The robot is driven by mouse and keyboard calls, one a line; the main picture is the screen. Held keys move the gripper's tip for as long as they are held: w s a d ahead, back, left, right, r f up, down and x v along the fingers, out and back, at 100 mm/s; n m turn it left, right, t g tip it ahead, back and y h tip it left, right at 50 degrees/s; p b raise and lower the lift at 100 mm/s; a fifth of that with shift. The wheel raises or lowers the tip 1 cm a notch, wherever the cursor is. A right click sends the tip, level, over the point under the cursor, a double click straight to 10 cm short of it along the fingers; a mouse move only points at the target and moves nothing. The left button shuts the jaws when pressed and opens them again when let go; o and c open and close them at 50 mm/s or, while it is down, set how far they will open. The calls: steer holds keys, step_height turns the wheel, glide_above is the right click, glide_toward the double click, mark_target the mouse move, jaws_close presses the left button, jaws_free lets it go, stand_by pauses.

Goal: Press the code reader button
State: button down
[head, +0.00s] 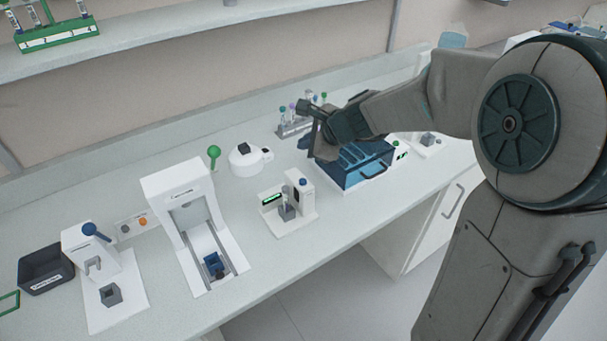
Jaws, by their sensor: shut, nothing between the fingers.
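A small white device (291,211) stands on the bench near the middle of the view. It has a dark window, a green-lit display (271,199), and a blue round button (303,182) on top; I take it to be the code reader.
A blue box (364,178) with a handle sits under my wrist. A tube rack (293,128) is behind my gripper. A round white device (247,160), a tall white frame (177,190) and a blue-levered device (90,255) stand left. Bare bench lies around the code reader.

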steer(key=shift+f, duration=0.1)
steer(key=b, duration=0.8)
glide_above(306, 185)
step_height(306, 185, down, 9)
steer(key=shift+r, duration=0.15)
stand_by(1.7)
steer(key=shift+f+b, duration=0.4)
steer(key=shift+b, duration=0.1)
steer(key=shift+f+b, duration=0.45)
steer(key=shift+b, duration=0.05)
stand_by(0.5)
steer(key=shift+r, duration=0.1)
steer(key=shift+r+p, duration=0.75)
steer(key=shift+r, duration=0.05)
